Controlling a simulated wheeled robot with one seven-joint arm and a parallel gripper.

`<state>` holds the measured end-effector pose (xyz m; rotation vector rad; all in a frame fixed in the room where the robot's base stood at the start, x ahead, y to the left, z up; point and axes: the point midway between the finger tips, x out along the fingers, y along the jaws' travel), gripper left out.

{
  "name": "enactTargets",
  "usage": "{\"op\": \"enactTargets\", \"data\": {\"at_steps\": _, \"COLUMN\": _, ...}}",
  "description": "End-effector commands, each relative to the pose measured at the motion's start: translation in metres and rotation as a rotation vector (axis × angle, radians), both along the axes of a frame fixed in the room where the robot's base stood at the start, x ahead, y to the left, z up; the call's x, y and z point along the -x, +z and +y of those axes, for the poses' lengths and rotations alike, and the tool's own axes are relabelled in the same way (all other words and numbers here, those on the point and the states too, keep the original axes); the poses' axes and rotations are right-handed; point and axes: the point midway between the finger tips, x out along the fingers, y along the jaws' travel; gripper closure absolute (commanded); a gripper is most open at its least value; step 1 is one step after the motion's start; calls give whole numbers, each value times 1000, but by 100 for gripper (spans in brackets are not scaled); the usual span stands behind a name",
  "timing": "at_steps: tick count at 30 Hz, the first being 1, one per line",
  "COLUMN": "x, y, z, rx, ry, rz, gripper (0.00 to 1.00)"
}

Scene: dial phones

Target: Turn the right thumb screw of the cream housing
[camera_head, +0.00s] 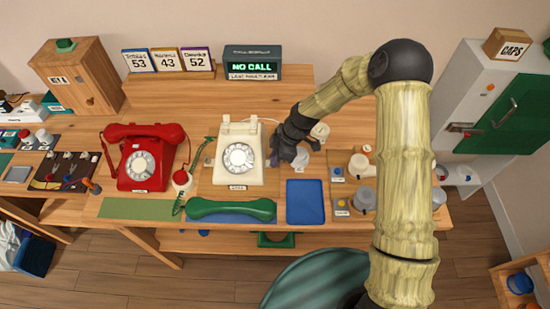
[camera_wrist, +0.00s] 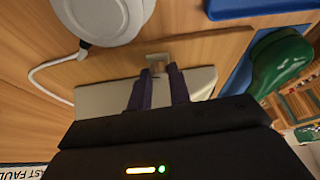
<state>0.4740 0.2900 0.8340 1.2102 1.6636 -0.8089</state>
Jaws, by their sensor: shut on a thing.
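The cream housing is the cream dial phone (camera_head: 226,172), upright at the middle of the table, with its dial facing front. My gripper (camera_head: 274,160) is low at its right side. In the wrist view, the two dark fingers of my gripper (camera_wrist: 157,84) are close together on a small beige piece, which looks like the right thumb screw (camera_wrist: 156,59). A pale cream surface (camera_wrist: 200,80) of the housing shows around the fingers. In the head view the thumb screw is hidden by my gripper. How far it is turned cannot be told.
A red phone (camera_head: 138,176) stands to the left. A green handset (camera_head: 232,209) lies in front of the cream phone, and a blue tray (camera_head: 305,211) sits right of it. Knobs (camera_head: 360,165) stand further right. A "NO CALL" display (camera_head: 252,66) is behind.

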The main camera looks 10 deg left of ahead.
Motion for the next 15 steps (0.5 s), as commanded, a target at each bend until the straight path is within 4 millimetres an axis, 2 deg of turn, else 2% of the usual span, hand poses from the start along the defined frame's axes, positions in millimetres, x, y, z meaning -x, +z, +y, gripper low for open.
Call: {"op": "enactTargets", "data": {"at_steps": 15, "x": 3, "y": -1, "z": 0, "rx": -1, "ry": -481, "rz": -5, "gripper": 100}}
